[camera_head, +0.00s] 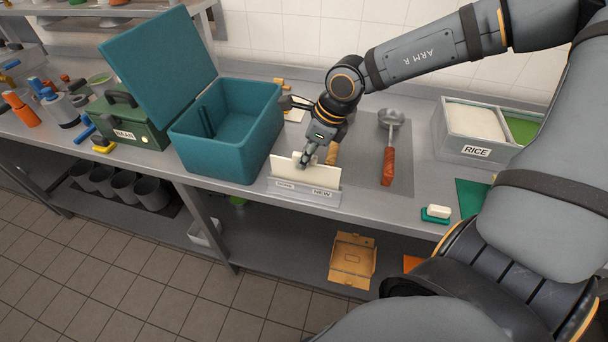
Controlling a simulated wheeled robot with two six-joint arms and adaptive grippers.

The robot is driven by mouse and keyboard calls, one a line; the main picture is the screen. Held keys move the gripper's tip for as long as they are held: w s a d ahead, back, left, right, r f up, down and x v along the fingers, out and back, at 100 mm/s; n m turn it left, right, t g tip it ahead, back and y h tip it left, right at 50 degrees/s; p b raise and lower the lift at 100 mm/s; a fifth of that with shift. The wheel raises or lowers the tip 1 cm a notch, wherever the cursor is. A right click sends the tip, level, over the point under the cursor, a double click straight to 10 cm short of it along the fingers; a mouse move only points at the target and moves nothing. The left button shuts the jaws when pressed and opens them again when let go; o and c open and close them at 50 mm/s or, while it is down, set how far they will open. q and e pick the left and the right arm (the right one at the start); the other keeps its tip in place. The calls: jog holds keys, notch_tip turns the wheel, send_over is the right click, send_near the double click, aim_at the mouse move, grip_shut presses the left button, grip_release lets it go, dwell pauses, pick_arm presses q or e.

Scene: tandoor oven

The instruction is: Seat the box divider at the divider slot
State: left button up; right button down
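A thin off-white panel, which looks like the box divider (322,176), stands upright in a low grey holder (287,190) at the front edge of the counter. The holder has small labels, one reading NEW. My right gripper (303,162) reaches down to the panel's top edge from behind. Its fingertips overlap the panel, and I cannot tell whether they are closed on it. The teal box (215,158) stands open to the left, lid raised. Dark upright strips on its inner left wall look like the divider slot (207,121). My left gripper is not in view.
A green case (125,134) and several bottles stand left of the box. A red-handled ladle (389,160) lies on a mat right of my gripper. A white-filled bin labelled RICE (470,152) stands further right. A cardboard box (352,262) sits on the lower shelf.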

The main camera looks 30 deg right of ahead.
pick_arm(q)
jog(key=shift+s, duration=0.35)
pick_arm(e)
jog(key=shift+r, duration=0.2)
jog(key=shift+r+p, duration=0.45)
jog(key=shift+r, duration=0.4)
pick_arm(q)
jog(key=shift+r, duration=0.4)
pick_arm(e)
jog(key=c, duration=1.9)
grip_release()
grip_shut()
